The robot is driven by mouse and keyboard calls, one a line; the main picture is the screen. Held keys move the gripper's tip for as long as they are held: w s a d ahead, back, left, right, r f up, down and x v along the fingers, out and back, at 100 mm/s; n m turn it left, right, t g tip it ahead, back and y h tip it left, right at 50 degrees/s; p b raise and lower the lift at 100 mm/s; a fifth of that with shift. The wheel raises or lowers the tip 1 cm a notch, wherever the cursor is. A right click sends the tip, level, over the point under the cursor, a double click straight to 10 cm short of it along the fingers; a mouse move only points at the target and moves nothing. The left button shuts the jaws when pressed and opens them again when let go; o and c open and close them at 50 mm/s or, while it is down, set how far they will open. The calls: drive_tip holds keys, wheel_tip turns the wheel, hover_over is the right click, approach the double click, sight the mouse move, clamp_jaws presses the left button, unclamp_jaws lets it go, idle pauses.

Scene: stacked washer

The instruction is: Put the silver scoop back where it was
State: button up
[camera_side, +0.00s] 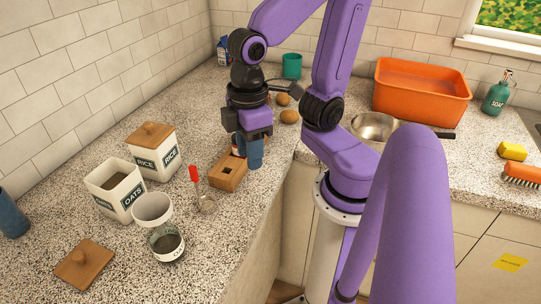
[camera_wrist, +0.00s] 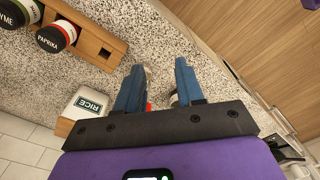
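The silver scoop with a red handle (camera_side: 194,174) rests at the counter, its round metal end (camera_side: 207,205) in front of the wooden rack (camera_side: 227,172). In the wrist view, a small red patch (camera_wrist: 149,107) shows beside the left finger, probably the scoop's handle; the rest is mostly hidden by my gripper. My gripper (camera_side: 251,160) points down over the counter edge, just right of the rack and apart from the scoop. In the wrist view, my gripper's blue fingers (camera_wrist: 164,85) stand apart with a clear gap between them.
The rack (camera_wrist: 105,50) holds labelled jars, including paprika (camera_wrist: 56,37), and has an empty slot. An orange basin (camera_side: 421,92) stands right.

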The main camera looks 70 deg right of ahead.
drive_tip(key=s+n, duration=0.1)
drive_tip(key=s+d+f+n, duration=0.1)
drive_tip(key=s+f, duration=0.1)
drive_tip(key=s, duration=0.1)
drive_tip(key=shift+d+f+n, duration=0.1)
drive_tip(key=shift+d+n, duration=0.3)
